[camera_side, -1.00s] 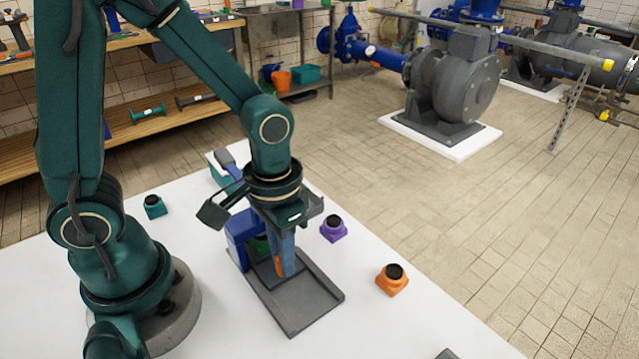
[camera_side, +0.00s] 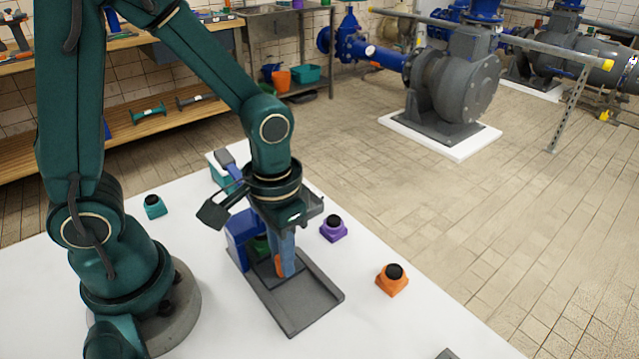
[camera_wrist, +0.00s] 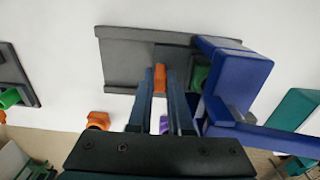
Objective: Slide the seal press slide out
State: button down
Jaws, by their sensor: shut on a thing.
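The seal press has a blue body (camera_side: 240,232) at the rear of a dark grey base track (camera_side: 305,304); in the wrist view the blue body (camera_wrist: 240,80) is on the right and the track (camera_wrist: 120,62) runs left. A green piece (camera_wrist: 199,78) sits between the handle and the blue body. The front of the track is empty.
A purple block with a black button (camera_side: 333,229) stands right of my gripper, an orange one (camera_side: 393,279) farther right. A teal one (camera_side: 154,206) stands at the left.

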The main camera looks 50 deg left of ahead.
jog(key=d, duration=1)
jog(key=shift+w+d, duration=0.1)
jog(key=c, duration=1.1)
grip_release()
notch_tip(320, 180, up, 5)
jog(key=shift+r, duration=0.1)
